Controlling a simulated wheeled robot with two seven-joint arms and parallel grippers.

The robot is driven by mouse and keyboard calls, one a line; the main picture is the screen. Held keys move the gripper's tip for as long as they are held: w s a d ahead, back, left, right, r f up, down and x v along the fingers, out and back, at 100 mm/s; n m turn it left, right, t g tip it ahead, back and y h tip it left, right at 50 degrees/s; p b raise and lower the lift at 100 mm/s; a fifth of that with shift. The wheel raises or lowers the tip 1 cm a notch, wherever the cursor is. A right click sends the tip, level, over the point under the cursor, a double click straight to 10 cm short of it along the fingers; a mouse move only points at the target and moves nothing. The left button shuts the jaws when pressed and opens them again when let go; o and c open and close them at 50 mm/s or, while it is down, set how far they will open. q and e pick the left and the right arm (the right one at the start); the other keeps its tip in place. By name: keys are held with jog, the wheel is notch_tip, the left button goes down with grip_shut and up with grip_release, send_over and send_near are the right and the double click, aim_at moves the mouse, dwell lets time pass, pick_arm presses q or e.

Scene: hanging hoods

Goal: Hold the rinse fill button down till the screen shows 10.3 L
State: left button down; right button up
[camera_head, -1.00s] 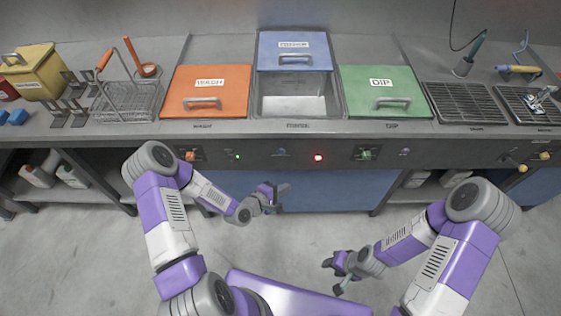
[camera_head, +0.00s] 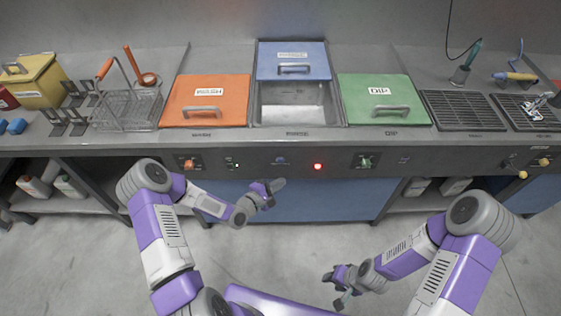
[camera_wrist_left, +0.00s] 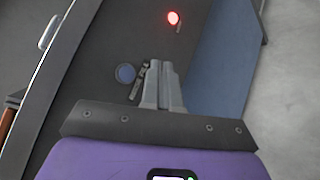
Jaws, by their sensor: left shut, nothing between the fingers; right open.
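The blue round button (camera_head: 280,160) is on the dark front panel under the rinse tank (camera_head: 292,112). The same button (camera_wrist_left: 125,73) shows in the left wrist view, left of the fingertips, with a small dark label beside it. My left gripper (camera_head: 278,184) is shut and empty, just below and in front of the button. In the wrist view its fingers (camera_wrist_left: 162,66) point at the panel, apart from the button. My right gripper (camera_head: 341,288) is open and empty, low and away from the panel. I cannot make out a screen with a litre reading.
A red lit lamp (camera_head: 318,166) sits right of the button. An orange knob (camera_head: 189,164) and a green knob (camera_head: 365,161) stick out from the panel. Orange wash (camera_head: 207,110) and green dip (camera_head: 382,106) lids flank the rinse tank. Open floor lies in front.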

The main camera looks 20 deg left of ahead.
aim_at(280, 160)
pick_arm(q)
jog(key=w+a+b, duration=0.1)
jog(key=w+b, duration=0.1)
jog(key=w, duration=0.3)
jog(key=shift+w+a, duration=0.35)
jog(key=shift+w, duration=0.05)
dwell(1.7)
jog(key=shift+w+a+b, duration=0.1)
jog(key=shift+w+b, duration=0.3)
jog(key=shift+b, duration=0.1)
jog(key=shift+w+a+b, duration=0.15)
jog(key=shift+w+b, duration=0.15)
jog(key=shift+w, duration=0.05)
dwell(4.6)
